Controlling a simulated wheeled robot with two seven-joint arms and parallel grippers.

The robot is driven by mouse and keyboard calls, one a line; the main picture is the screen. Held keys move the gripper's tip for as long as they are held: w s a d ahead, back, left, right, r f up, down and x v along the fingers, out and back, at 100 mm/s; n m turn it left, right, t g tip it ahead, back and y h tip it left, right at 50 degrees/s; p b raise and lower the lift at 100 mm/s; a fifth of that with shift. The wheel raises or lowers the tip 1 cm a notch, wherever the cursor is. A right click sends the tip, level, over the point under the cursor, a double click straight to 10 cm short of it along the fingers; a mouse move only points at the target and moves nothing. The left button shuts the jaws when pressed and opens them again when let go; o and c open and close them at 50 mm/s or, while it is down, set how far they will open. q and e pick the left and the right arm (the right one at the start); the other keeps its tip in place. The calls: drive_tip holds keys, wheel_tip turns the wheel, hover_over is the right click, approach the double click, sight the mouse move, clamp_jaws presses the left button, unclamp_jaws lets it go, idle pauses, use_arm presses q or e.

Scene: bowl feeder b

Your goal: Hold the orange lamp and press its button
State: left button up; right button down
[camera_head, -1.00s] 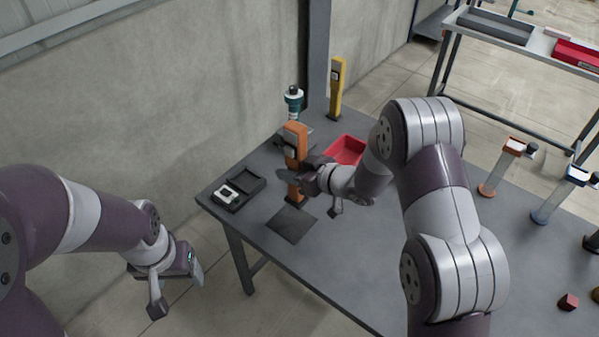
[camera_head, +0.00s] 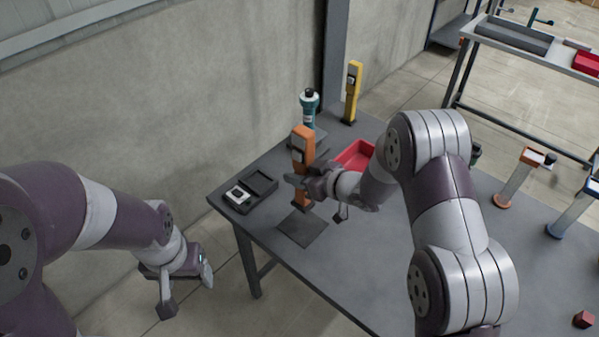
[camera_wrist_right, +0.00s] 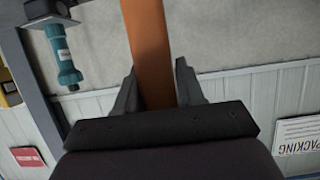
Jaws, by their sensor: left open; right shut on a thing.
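The orange lamp (camera_head: 303,142) stands upright over the grey table in the head view. My right gripper (camera_head: 303,184) is shut around its lower body. In the right wrist view the orange lamp (camera_wrist_right: 149,60) runs between the two fingers of my right gripper (camera_wrist_right: 156,90). A dark part shows on the lamp's upper side, but I cannot make out the button. The lamp's lower end is close to the table; whether it touches is unclear. My left gripper (camera_head: 187,290) is open and empty, left of the table and away from the lamp.
A black tray with a white device (camera_head: 238,194) lies left of the lamp. A teal device (camera_head: 309,108) and a yellow one (camera_head: 352,92) stand behind it, and a red bin (camera_head: 357,154) is to the right. A dark mat (camera_head: 302,228) lies in front.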

sight(299, 200)
drive_tip(key=shift+f+b, duration=3.45)
drive_tip(key=shift+f, duration=1.4)
use_arm(q)
wheel_tip(299, 200, down, 7)
use_arm(e)
drive_tip(key=c, duration=1.5)
unclamp_jaws()
clamp_jaws()
use_arm(q)
clamp_jaws()
use_arm(e)
drive_tip(key=shift+f, duration=0.1)
drive_tip(key=shift+s, duration=0.1)
